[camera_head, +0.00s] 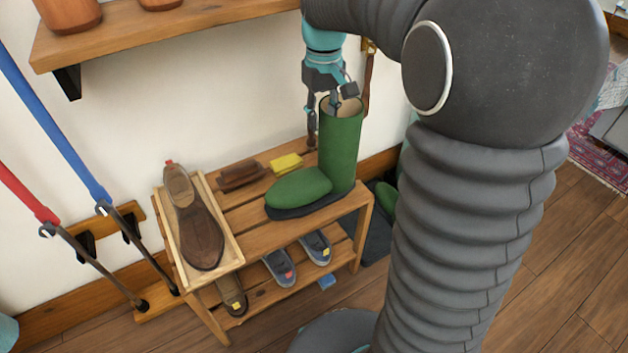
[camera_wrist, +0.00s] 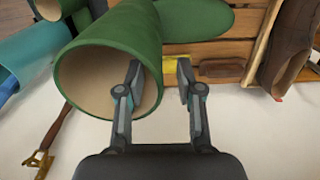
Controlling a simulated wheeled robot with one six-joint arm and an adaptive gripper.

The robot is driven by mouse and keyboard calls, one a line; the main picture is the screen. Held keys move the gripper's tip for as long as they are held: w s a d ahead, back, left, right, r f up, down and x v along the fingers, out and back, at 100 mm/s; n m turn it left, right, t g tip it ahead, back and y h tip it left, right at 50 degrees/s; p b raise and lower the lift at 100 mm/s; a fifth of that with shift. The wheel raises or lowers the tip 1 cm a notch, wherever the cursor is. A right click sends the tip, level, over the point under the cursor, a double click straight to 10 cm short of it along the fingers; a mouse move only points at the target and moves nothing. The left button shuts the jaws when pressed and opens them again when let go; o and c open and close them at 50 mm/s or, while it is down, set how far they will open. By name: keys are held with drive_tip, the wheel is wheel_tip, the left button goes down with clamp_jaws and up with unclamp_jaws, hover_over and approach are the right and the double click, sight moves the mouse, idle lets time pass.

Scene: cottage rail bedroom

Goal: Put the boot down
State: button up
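The green boot (camera_head: 340,150) stands upright on the top of the wooden rack (camera_head: 258,238), its toe pointing left and its dark sole appearing to rest on the slats. My gripper (camera_head: 326,108) is at the rim of its shaft. In the wrist view the boot (camera_wrist: 108,48) shows its open top, and my gripper (camera_wrist: 160,72) straddles the shaft wall. One finger is inside the opening and the other is outside, with a visible gap between the outer finger and the wall. The fingers are apart and do not appear to clamp the boot.
A tray (camera_head: 222,225) with a brown shoe (camera_head: 197,232) occupies the rack's left end. A brown brush (camera_head: 240,176) and a yellow block (camera_head: 286,162) lie behind the boot's toe. Several shoes sit on the lower shelf. A wall shelf (camera_head: 180,22) is above. Another green boot (camera_head: 386,196) is at right.

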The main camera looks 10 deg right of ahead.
drive_tip(key=shift+f, duration=0.3)
clamp_jaws()
drive_tip(key=shift+r, duration=0.2)
